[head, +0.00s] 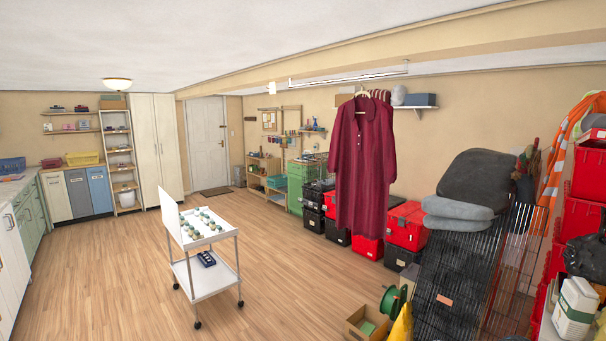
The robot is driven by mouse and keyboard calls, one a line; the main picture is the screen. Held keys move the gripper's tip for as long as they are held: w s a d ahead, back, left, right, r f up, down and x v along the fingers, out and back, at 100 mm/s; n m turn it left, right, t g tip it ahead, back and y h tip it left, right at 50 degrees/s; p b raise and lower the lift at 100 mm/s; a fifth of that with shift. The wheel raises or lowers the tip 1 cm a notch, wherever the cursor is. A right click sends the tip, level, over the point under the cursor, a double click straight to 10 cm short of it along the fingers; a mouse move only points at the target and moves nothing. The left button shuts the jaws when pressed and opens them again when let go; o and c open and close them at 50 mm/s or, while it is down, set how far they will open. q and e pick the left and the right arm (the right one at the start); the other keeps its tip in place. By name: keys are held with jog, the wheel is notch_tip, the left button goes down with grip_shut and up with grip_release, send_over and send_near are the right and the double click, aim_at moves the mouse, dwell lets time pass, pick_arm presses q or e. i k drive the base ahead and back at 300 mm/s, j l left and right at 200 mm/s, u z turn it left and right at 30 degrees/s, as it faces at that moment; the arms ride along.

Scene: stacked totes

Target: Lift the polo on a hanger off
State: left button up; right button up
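A long dark-red garment (365,160) hangs on a hanger (361,93) in the head view, right of centre. It has a collar, a short buttoned front and long sleeves, and reaches far down like a robe. It hangs upright below a thin rail (350,79) near the ceiling. More hangers or garment tops (380,95) show just behind it, partly hidden. I cannot make out a separate short polo. Neither of my grippers is in view.
Red and black totes (406,225) stand stacked behind and right of the garment. A dark wire rack (460,270) with grey cushions (458,212) stands at the right. A white wheeled cart (212,283) stands left of centre. The wooden floor around the cart is mostly clear.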

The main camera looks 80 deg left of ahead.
aim_at(362, 153)
jog(key=j+u, duration=0.1)
jog(key=u, duration=2.25)
